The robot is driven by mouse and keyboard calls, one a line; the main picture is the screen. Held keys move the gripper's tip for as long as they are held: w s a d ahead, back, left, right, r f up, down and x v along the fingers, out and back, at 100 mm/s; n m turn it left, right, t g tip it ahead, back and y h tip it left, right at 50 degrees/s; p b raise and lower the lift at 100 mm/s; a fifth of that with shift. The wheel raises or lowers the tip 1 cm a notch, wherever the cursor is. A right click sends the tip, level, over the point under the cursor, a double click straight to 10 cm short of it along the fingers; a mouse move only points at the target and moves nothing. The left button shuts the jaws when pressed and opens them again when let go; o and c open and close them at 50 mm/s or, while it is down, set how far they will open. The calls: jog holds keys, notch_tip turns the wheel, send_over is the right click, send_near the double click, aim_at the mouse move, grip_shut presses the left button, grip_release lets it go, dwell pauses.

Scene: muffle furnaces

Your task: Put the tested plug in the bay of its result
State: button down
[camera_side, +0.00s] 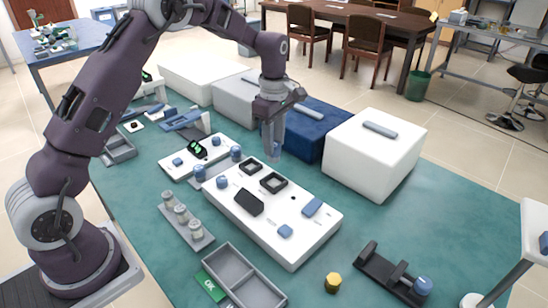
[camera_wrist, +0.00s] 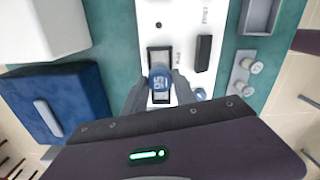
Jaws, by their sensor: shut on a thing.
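My gripper (camera_side: 272,155) is above the far side of the white test panel (camera_side: 300,243), pointing down. Two black-framed openings, one nearer the middle (camera_side: 273,183) and one farther left (camera_side: 250,167), show in the side view. A grey two-compartment tray (camera_side: 257,275) with a green OK label (camera_side: 211,287) stands at the front; its compartments look empty.
A dark block (camera_side: 248,202) stands on the panel. A rack with several small grey-topped cylinders (camera_side: 190,228) is left of it. White (camera_side: 372,155) and blue (camera_side: 312,128) boxes stand behind. A yellow piece (camera_side: 333,282) and a black holder (camera_side: 385,273) lie at front right.

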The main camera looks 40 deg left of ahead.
jog(key=s+d+f+m, duration=0.1)
jog(key=s+d+m, duration=0.25)
jog(key=s, duration=0.45)
jog(key=s+d+f+m, duration=0.25)
jog(key=s+m, duration=0.25)
jog(key=s, duration=0.4)
jog(key=s+d+m, duration=0.4)
jog(key=s, duration=0.4)
jog(key=shift+n, duration=0.25)
jog(key=shift+w+d+f, duration=0.1)
jog(key=shift+w+f, duration=0.05)
jog(key=shift+f, duration=2.8)
jog(key=shift+f, duration=1.7)
jog(key=c, duration=0.5)
grip_release()
notch_tip(320, 180, up, 8)
